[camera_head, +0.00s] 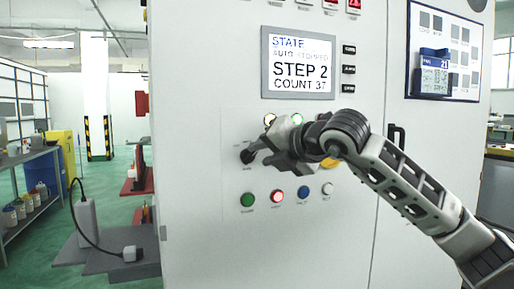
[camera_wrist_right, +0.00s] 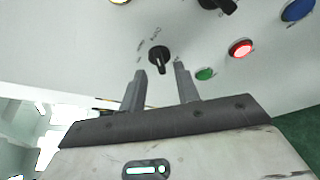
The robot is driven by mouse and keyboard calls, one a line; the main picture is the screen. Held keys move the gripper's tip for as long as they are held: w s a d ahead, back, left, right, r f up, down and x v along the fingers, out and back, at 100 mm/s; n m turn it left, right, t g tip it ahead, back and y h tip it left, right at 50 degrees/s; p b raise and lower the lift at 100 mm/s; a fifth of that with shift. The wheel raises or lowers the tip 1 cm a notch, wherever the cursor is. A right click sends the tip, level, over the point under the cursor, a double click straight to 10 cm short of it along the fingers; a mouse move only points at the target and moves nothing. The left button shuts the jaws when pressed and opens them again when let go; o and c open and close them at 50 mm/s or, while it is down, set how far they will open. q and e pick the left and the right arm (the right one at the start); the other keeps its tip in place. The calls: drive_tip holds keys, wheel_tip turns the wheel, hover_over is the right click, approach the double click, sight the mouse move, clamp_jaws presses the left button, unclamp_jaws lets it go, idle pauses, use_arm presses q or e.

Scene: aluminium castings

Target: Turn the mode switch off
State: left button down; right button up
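The mode switch appears to be the black rotary knob (camera_head: 247,156) on the white cabinet front, below the screen. In the right wrist view the knob (camera_wrist_right: 159,58) sits just beyond the gap between my fingertips, with small lettering around it that I cannot read. My right gripper (camera_head: 264,150) reaches in from the right, close to the knob. In the wrist view the right gripper (camera_wrist_right: 160,75) is open, its fingers apart with nothing between them. Whether a finger touches the knob I cannot tell. My left gripper is not in view.
The screen (camera_head: 298,63) reads AUTO STOPPED, STEP 2, COUNT 37. Green (camera_head: 247,200), lit red (camera_head: 277,197), blue (camera_head: 303,192) and white (camera_head: 327,188) buttons sit below the knob. A second black knob (camera_wrist_right: 218,4) shows in the wrist view. A door handle (camera_head: 396,137) is right of my wrist.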

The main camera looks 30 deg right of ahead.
sight(253, 156)
drive_tip(key=shift+x, duration=1.15)
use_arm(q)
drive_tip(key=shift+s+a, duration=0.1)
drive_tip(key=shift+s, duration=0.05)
use_arm(e)
drive_tip(key=shift+w+f, duration=0.1)
drive_tip(key=shift+w, duration=0.25)
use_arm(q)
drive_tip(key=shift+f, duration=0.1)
use_arm(e)
drive_tip(key=shift+c, duration=0.3)
drive_tip(key=shift+s, duration=0.1)
clamp_jaws()
use_arm(q)
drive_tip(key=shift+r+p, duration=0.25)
drive_tip(key=shift+p, duration=0.05)
